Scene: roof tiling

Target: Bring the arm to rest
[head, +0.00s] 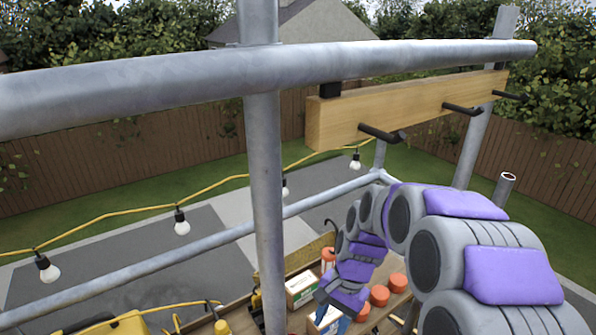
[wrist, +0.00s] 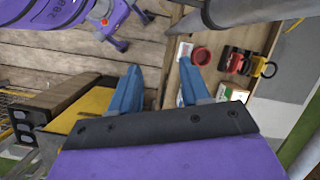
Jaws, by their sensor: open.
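My arm, grey with purple pads, reaches from the lower right of the head view down toward the middle. My gripper (head: 333,318) is at the low end of it, only partly seen at the bottom edge of the head view. In the wrist view my gripper (wrist: 160,68) shows two blue fingers spread apart, with nothing between them but wooden planks (wrist: 75,55) below. It is open and empty. Part of my own purple body shows at the upper left of the wrist view.
A scaffold pipe (head: 190,82) crosses above, joined to an upright post (head: 265,190). A wooden board (head: 370,112) with black hooks hangs over my arm. Orange cans (head: 379,295) and a box (head: 302,288) sit below.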

